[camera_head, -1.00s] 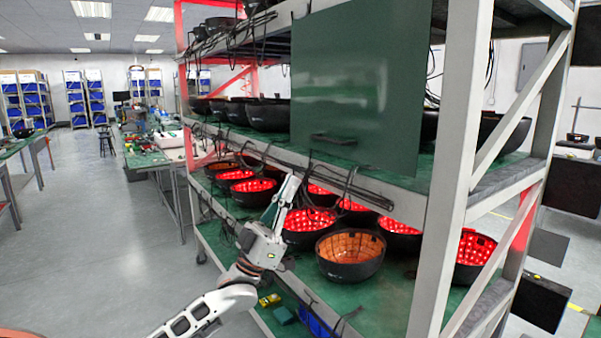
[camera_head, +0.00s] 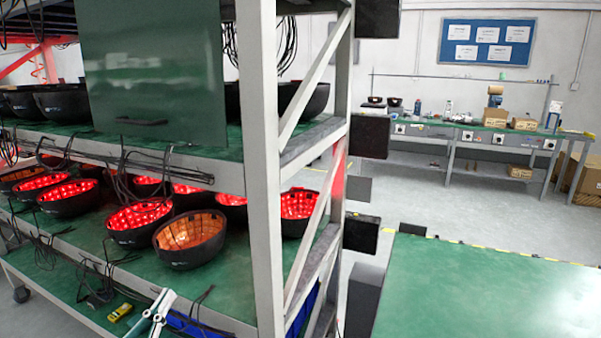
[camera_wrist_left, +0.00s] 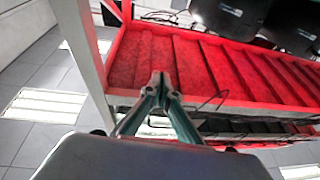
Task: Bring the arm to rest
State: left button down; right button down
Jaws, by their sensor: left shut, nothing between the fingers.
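My left gripper (camera_head: 160,306) shows at the bottom of the head view, in front of the rack's lower part. Its slim pale fingers point up, and the rest of the arm is out of frame. In the left wrist view the fingertips (camera_wrist_left: 160,82) meet, with nothing between them, against a red-lit slatted surface (camera_wrist_left: 205,70). I cannot tell whether they touch it. My right gripper is in neither view.
The rack (camera_head: 262,150) holds several black bowls, some lit red, and one orange-lined bowl (camera_head: 190,238) at a shelf edge. Cables hang from the shelves. A yellow device (camera_head: 121,312) lies low. A green table (camera_head: 480,295) stands at right, with open floor behind it.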

pick_arm(q)
jog(key=s+d+f+g+y, duration=0.1)
jog(key=s+d+f+g, duration=0.2)
jog(key=s+f, duration=0.4)
jog(key=s+d+f+g+y, duration=0.1)
jog(key=s+d+f+g, duration=0.2)
jog(key=s+f, duration=0.5)
jog(key=s+d+f+g+y, duration=0.2)
jog(key=s+f, duration=0.6)
jog(key=f, duration=0.9)
jog(key=d+g, duration=0.1)
jog(key=g, duration=0.1)
jog(key=shift+d+m+g, duration=0.15)
jog(key=shift+m+g, duration=0.15)
jog(key=shift+m, duration=0.1)
jog(key=shift+d, duration=0.15)
